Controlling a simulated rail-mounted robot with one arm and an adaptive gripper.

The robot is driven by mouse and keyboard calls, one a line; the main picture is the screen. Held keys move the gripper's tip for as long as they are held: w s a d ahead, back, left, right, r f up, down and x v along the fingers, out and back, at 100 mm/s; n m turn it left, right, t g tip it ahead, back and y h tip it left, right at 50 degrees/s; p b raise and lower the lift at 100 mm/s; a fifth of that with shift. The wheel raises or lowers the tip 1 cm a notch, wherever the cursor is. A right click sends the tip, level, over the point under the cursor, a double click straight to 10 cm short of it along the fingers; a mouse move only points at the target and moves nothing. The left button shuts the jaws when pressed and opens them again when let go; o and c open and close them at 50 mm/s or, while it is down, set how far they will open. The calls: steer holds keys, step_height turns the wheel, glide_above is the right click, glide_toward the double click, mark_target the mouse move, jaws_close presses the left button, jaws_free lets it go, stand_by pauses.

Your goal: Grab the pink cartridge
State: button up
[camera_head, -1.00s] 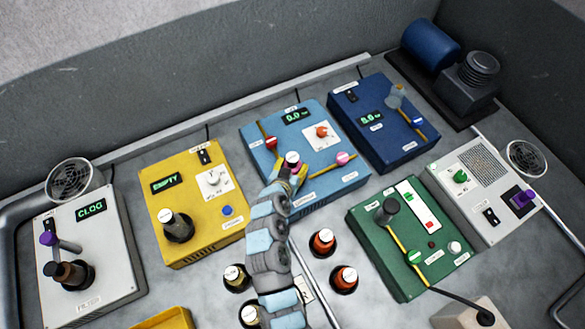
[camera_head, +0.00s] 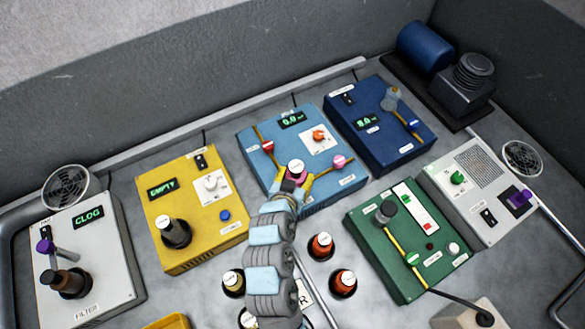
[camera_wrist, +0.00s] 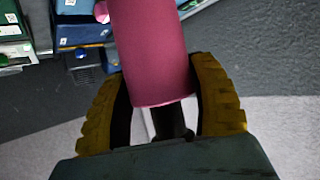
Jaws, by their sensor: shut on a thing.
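The pink cartridge (camera_head: 297,176) has a white cap and stands out in front of the light blue box (camera_head: 349,183) in the head view. My gripper (camera_head: 296,183) has its yellow fingers shut around it, one on each side. In the wrist view the pink cartridge (camera_wrist: 150,50) fills the upper middle, a plain cylinder between the two curved fingers of my gripper (camera_wrist: 160,105). Its far end is out of the frame. The head view does not clearly show whether its base is clear of the box.
A yellow box (camera_head: 180,245) with a dark bottle stands left, a green box (camera_head: 365,230) right, a navy box (camera_head: 385,150) behind right. Orange-brown bottles (camera_head: 321,247) stand in front beside my arm. A white filter box (camera_head: 105,290) is far left.

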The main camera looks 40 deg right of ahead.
mark_target(303, 182)
steer(key=s, duration=0.1)
steer(key=s+a+r, duration=0.1)
steer(key=s+a+r+p, duration=0.1)
steer(key=s, duration=0.1)
steer(key=shift+a+r, duration=0.15)
steer(key=shift+a, duration=0.1)
steer(key=shift+s+a+r+p, duration=0.25)
steer(key=shift+s+a+p, duration=0.15)
steer(key=shift+s+p, duration=0.25)
